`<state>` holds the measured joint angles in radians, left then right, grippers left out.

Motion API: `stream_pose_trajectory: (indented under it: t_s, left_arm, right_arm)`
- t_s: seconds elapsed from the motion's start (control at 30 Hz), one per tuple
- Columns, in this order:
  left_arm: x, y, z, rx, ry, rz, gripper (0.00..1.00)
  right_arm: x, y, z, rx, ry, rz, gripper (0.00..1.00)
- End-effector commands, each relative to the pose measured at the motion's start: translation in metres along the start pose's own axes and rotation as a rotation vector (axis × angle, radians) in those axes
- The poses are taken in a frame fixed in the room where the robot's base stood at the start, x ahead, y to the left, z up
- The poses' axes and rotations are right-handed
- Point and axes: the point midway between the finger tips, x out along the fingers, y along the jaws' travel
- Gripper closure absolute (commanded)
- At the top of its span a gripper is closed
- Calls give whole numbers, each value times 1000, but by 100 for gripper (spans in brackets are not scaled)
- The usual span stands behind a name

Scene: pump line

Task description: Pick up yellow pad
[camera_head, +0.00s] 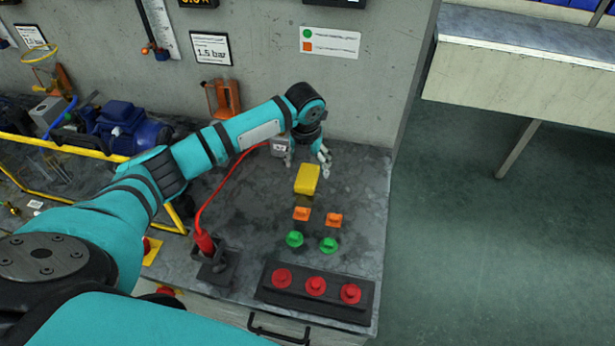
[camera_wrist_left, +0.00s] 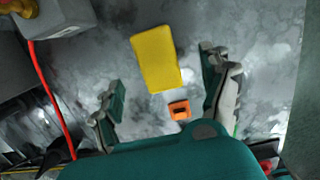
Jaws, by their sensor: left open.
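The yellow pad (camera_head: 307,179) lies on the grey worktop in the head view. It is a rounded block, and it also shows in the left wrist view (camera_wrist_left: 157,59). My left gripper (camera_head: 306,160) is above the worktop, just behind the pad in the head view. In the left wrist view its fingers (camera_wrist_left: 163,88) are spread apart, with the pad ahead of and between them, not gripped. My right gripper is not seen in either view.
Orange pieces (camera_head: 302,214) and green knobs (camera_head: 294,239) sit in front of the pad. A black strip with red buttons (camera_head: 315,287) lies at the front edge. A red probe with its cable (camera_head: 205,241) stands left. A blue pump (camera_head: 122,121) is further left.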

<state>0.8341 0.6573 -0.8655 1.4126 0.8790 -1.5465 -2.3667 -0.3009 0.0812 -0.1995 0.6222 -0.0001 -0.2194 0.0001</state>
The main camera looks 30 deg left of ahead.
Motion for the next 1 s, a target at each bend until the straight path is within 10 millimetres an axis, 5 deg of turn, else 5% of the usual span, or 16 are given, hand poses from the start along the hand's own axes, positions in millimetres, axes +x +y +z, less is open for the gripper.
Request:
stream_pose_trajectory:
  t_s: [0.5, 0.8, 1.0]
  left_arm:
    - [56, 3, -1, -1, 1, 0, 20]
    - [62, 3, 0, 1, -1, -1, 20]
    - [62, 3, 0, 0, -1, 0, 45]
  right_arm:
    - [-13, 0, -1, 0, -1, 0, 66]
    - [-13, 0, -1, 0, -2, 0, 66]
    - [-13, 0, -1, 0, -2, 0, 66]
